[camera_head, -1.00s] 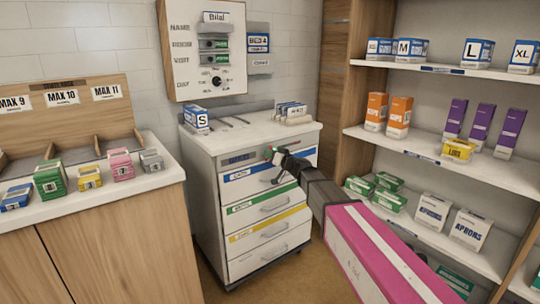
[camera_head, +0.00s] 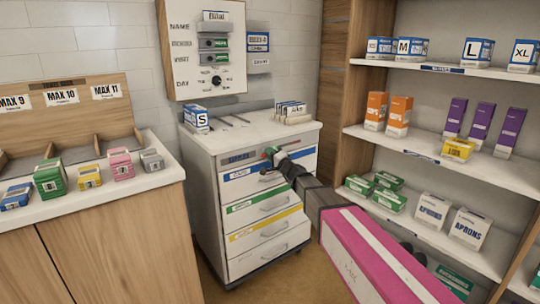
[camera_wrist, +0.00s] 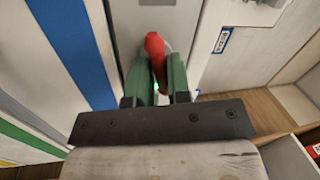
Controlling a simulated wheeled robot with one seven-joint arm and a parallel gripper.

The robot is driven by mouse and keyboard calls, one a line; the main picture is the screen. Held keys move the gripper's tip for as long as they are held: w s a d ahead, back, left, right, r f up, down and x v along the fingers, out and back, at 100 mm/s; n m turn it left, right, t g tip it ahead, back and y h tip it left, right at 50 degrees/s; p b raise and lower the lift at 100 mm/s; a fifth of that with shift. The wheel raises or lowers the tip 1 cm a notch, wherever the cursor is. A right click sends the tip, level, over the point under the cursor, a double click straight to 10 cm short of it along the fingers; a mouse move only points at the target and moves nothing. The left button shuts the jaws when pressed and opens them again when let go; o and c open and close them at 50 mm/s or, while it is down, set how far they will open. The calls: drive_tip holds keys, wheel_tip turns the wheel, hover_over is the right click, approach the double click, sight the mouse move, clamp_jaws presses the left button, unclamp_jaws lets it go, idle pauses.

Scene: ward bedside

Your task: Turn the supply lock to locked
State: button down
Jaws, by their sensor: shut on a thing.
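The handle stands against a grey plate, and a small green glow shows between the fingers. In the head view my gripper (camera_head: 271,156) reaches the cart front from the right; the fingers mostly hide the lock, so its marked position cannot be read.
The cart's drawers carry blue, green and yellow strips. A blue-white box (camera_head: 196,118) marked S stands on its top. A wooden counter (camera_head: 110,200) with small boxes is at left. Stocked shelves (camera_head: 450,165) stand at right, close to my arm.

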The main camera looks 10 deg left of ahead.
drive_tip(key=shift+m+t+h, duration=0.3)
drive_tip(key=shift+m, duration=1.6)
drive_tip(key=c, duration=1.1)
unclamp_jaws()
drive_tip(key=v, duration=1.1)
drive_tip(key=shift+a, duration=0.1)
